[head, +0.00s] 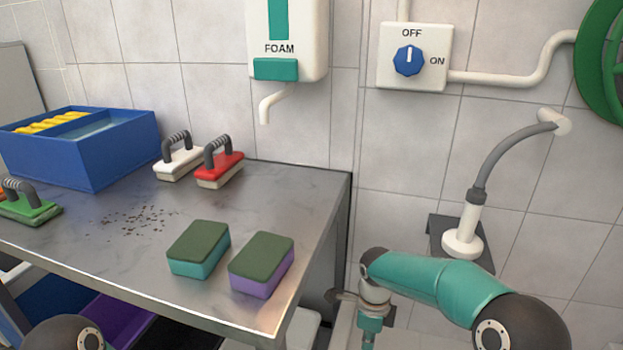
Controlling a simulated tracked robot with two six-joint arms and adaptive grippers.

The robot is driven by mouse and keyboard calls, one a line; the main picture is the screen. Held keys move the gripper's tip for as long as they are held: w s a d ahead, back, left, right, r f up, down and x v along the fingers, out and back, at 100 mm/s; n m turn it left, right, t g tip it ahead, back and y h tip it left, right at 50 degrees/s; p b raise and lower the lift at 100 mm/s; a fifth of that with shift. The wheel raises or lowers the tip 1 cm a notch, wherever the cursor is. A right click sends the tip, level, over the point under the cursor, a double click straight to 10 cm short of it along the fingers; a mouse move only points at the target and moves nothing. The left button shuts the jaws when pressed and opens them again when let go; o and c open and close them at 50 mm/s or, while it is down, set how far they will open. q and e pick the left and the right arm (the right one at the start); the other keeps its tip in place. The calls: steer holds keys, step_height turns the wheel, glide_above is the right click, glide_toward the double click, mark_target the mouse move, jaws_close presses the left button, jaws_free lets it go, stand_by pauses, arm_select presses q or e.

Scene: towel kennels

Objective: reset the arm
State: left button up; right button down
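My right arm (435,279) comes in from the lower right, with a teal link and dark joints. Its wrist (371,293) bends down just right of the table's front corner, and the lower end leaves the frame at the bottom. The fingers of my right gripper do not show. Only a dark joint of my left arm (66,336) shows at the bottom left, below the table's front edge. My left gripper is out of view. Nothing held by either gripper can be seen.
The steel table (140,265) bears two sponges, teal (198,252) and purple (262,268), white (178,164), red (220,170) and green (30,208) brushes, dark specks and a blue tub (95,165). A hose nozzle (466,232) stands behind my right arm. A foam dispenser (286,40) and dial (408,60) are on the wall.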

arm_select(q)
step_height(320, 180, up, 24)
steer(key=p, duration=2.1)
arm_select(e)
steer(key=s+r+n+y, duration=0.2)
steer(key=s+n, duration=0.8)
steer(key=s, duration=0.2)
steer(key=s+r+n+t+y, duration=0.1)
steer(key=s+r+n+y, duration=0.1)
steer(key=s+n, duration=0.8)
steer(key=s+r, duration=0.1)
steer(key=s, duration=0.2)
steer(key=shift+s+a, duration=0.25)
steer(key=shift+a, duration=0.15)
